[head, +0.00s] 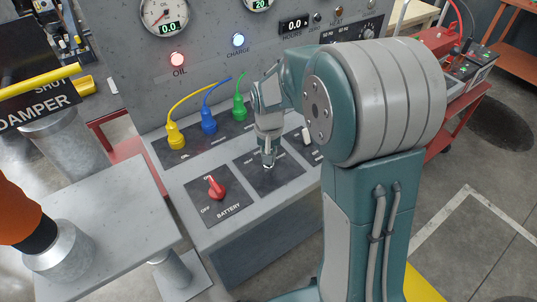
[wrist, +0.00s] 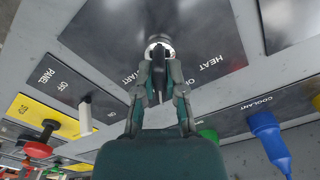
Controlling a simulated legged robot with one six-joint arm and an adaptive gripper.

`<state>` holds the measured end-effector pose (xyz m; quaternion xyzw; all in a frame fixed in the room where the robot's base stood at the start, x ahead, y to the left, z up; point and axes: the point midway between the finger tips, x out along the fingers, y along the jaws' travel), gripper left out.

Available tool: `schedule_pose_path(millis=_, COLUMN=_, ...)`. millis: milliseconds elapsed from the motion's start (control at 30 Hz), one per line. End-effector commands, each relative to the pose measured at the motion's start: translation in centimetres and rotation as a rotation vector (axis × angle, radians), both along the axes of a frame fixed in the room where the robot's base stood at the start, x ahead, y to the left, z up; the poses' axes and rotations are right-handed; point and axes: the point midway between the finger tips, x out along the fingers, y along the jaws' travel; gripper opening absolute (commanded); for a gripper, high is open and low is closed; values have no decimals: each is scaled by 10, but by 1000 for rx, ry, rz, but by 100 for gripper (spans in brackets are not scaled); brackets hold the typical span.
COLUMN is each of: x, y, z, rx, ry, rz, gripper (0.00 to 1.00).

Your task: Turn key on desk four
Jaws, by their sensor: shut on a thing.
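The key switch sits on a dark plate (head: 275,182) of the grey control desk. In the wrist view its round silver collar (wrist: 158,43) shows between the words START and HEAT. My gripper (wrist: 158,90) is shut on the dark key (wrist: 157,72), with one finger on each side of it. In the head view my gripper (head: 268,150) points down at that plate, and the key is too small to make out behind the fingers. No desk number is readable.
The red battery switch (head: 216,187) is left of the key plate. Yellow (head: 175,136), blue (head: 208,122) and green (head: 239,109) plugs stand behind it. A white toggle (wrist: 86,115) and a red stop knob (wrist: 38,149) are also close. A grey block (head: 105,215) stands at left.

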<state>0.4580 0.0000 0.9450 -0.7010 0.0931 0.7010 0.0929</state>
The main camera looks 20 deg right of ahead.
Motion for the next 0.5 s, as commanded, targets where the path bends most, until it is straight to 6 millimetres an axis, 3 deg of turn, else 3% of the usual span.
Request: schedule_pose_path(millis=500, x=-1, y=1, z=-2, rx=1, ry=5, rz=-122, gripper=0)
